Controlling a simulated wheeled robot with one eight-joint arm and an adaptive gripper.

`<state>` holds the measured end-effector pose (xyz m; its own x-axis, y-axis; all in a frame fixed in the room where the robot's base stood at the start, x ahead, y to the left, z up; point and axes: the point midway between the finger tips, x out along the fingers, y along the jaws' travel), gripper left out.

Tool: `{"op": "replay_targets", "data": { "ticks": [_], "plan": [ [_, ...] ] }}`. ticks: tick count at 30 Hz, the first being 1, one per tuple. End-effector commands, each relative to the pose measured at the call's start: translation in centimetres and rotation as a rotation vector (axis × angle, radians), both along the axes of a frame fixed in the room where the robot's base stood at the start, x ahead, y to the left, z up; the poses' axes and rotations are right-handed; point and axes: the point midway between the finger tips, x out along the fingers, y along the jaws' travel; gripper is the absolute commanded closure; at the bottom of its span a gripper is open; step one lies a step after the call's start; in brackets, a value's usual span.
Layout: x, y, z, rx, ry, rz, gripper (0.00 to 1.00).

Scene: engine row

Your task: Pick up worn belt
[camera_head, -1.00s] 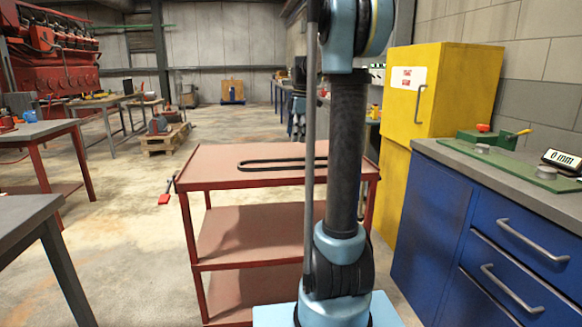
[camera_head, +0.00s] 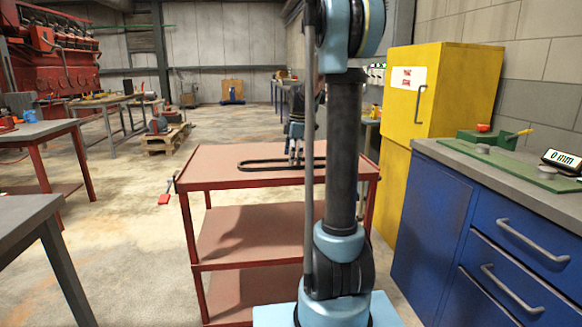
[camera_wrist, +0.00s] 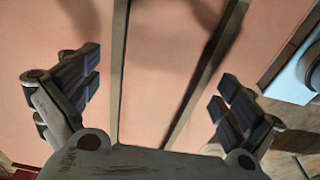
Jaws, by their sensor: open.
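The worn belt (camera_head: 258,160) is a long, flat black loop lying on the top shelf of the red cart (camera_head: 212,172). My gripper (camera_head: 295,155) is above the belt's middle, fingers pointing down, partly hidden behind my arm. In the wrist view my gripper (camera_wrist: 155,92) is open and empty, its two fingers wide apart. Both strands of the belt (camera_wrist: 118,70) run between the fingers without being clamped. The gap between fingertips and shelf is hard to judge. My arm hides the belt's right end in the head view.
A blue drawer cabinet (camera_head: 430,215) with a grey top stands at the right, and a yellow cabinet (camera_head: 437,95) behind it. Workbenches (camera_head: 50,130) stand at the left. A wooden pallet (camera_head: 165,140) lies farther back. The cart top around the belt is clear.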

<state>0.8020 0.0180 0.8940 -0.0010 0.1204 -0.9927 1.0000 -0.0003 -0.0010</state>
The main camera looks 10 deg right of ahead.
Motion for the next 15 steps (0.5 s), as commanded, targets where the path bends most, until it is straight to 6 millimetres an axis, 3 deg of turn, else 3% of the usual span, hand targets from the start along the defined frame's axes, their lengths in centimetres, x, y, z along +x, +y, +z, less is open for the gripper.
{"op": "replay_targets", "data": {
  "ticks": [3,9,15],
  "plan": [
    [0.01,0.0,0.03,0.0,0.0,0.0,0.0],
    [0.02,-0.01,0.04,0.0,0.0,0.0,0.41],
    [0.03,-0.01,0.04,0.0,-0.001,0.0,0.41]
  ]
}}
